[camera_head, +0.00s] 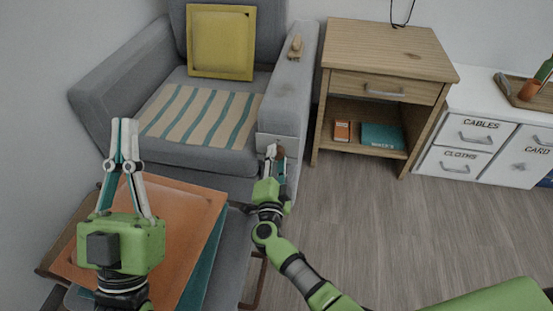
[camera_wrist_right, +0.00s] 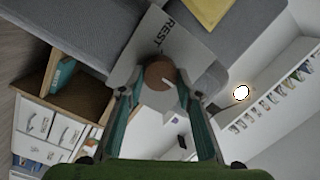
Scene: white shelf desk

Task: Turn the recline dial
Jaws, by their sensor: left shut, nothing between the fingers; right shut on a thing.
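The recline dial is a round brown knob (camera_wrist_right: 158,74) on a pale panel (camera_wrist_right: 150,40) with lettering that reads "REST". A light mark shows on the dial's lower right. In the head view the panel is on the front of the grey armchair's right armrest, and the dial (camera_head: 281,152) is mostly hidden by my gripper. My right gripper (camera_head: 273,153) is shut on the dial, with one finger on either side of it in the wrist view. My left gripper (camera_head: 125,126) is shut and empty, pointing up over the orange cushion (camera_head: 180,211) at the lower left.
The armchair (camera_head: 200,150) holds a yellow cushion (camera_head: 221,42) and a striped cloth (camera_head: 190,113). A small wooden figure (camera_head: 296,48) stands on its armrest. A wooden nightstand (camera_head: 385,50) and white drawers (camera_head: 470,133) stand to the right. The floor (camera_head: 400,215) there is clear.

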